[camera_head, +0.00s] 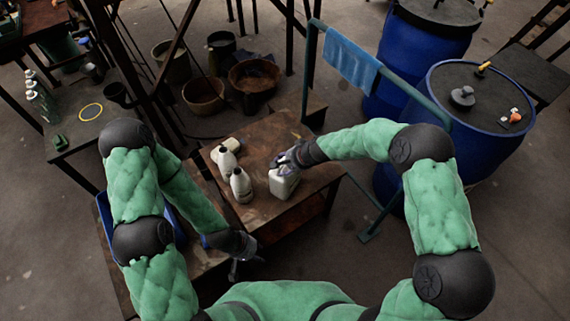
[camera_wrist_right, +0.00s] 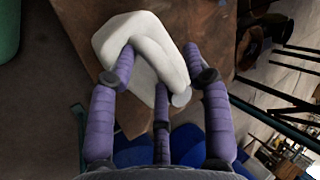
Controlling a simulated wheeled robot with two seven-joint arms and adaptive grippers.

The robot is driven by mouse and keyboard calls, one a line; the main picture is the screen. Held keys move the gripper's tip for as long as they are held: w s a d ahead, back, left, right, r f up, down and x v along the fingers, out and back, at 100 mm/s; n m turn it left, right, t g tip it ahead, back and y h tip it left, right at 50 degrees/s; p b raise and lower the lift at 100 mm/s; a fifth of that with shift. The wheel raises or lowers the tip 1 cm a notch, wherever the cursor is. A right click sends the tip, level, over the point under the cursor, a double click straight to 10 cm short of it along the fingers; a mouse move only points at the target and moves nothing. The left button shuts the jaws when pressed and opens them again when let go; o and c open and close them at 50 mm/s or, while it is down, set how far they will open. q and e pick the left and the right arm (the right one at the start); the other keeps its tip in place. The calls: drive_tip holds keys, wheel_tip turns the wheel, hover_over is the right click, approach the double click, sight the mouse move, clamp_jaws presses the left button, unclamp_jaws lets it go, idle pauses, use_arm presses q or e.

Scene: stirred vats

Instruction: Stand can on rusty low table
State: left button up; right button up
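The white can (camera_head: 284,183) is upright at the right front part of the rusty low table (camera_head: 262,140); I cannot tell whether its base touches the top. My right gripper (camera_head: 287,160) is at the can's top. In the right wrist view, the purple fingers of the right gripper (camera_wrist_right: 160,70) close around the handle of the can (camera_wrist_right: 140,40), which hides part of the can's far side. My left gripper (camera_head: 245,262) is apart from the can, low in front of the table, with its fingers spread and nothing between them.
A green rail (camera_head: 306,75) with a blue towel (camera_head: 350,62) and blue drums (camera_head: 455,130) stand at the right. Buckets (camera_head: 203,95) sit behind. The table's back right part is bare.

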drive_tip(key=shift+r, duration=0.25)
drive_tip(key=p+v, duration=0.5)
drive_tip(key=v, duration=0.7)
drive_tip(key=s+d+f+n+g+h, duration=0.2)
drive_tip(key=s+d+f, duration=0.2)
drive_tip(key=s+f, duration=0.8)
drive_tip(key=s+f+n, duration=0.1)
drive_tip(key=s+f, duration=0.2)
drive_tip(key=s, duration=0.3)
drive_tip(key=s+f+n+g, duration=0.1)
drive_tip(key=s+f, duration=0.2)
drive_tip(key=s, duration=0.2)
drive_tip(key=shift+s+f, duration=0.35)
drive_tip(key=shift+s, duration=0.05)
drive_tip(key=shift+d, duration=0.1)
drive_tip(key=shift+c, duration=1)
drive_tip(key=shift+w+n, duration=0.1)
drive_tip(key=shift+n, duration=0.2)
